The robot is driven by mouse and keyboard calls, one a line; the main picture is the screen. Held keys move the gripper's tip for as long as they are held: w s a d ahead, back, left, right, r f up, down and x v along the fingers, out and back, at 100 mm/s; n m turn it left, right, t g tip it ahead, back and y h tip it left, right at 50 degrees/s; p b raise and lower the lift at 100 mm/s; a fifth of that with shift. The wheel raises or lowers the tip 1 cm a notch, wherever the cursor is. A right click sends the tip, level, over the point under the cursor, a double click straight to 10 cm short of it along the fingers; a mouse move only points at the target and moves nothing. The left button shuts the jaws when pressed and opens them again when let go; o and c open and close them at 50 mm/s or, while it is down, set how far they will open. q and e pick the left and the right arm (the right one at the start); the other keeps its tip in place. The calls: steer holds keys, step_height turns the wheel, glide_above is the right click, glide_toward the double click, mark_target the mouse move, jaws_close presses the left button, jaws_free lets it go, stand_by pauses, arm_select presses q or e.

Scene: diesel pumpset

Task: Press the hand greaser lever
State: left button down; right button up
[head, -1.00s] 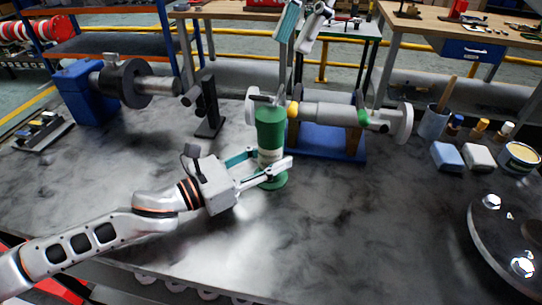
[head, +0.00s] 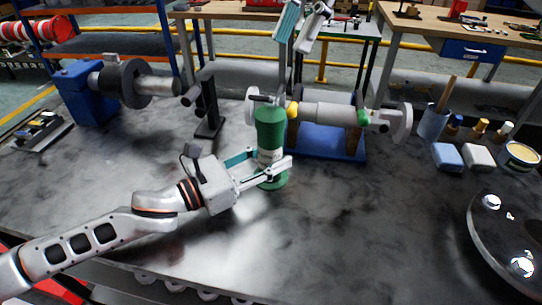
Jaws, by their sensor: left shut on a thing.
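The hand greaser (head: 270,130) is a green upright canister with a pale band, standing on a round green base on the dark table. A short grey lever (head: 263,98) sits on its top, roughly level. My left gripper (head: 268,167) is shut on the lower body of the greaser, with fingers on both sides of it. My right gripper (head: 294,42) hangs at the top of the view, above and behind the greaser, apart from it. Its two fingers are spread with a gap and nothing shows between them.
A grey shaft assembly (head: 330,112) on a blue stand (head: 310,148) is just behind and right of the greaser. A black post (head: 209,105) stands to the left. A blue pump unit (head: 85,92) is further left. The table front is clear.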

jaws_close()
steer(key=s+d+r+m+y, duration=0.1)
steer(key=d+r+m+y, duration=0.3)
steer(key=m, duration=0.8)
steer(key=shift+d+r+y, duration=0.15)
steer(key=shift+d+y, duration=0.65)
steer(key=shift+d, duration=0.05)
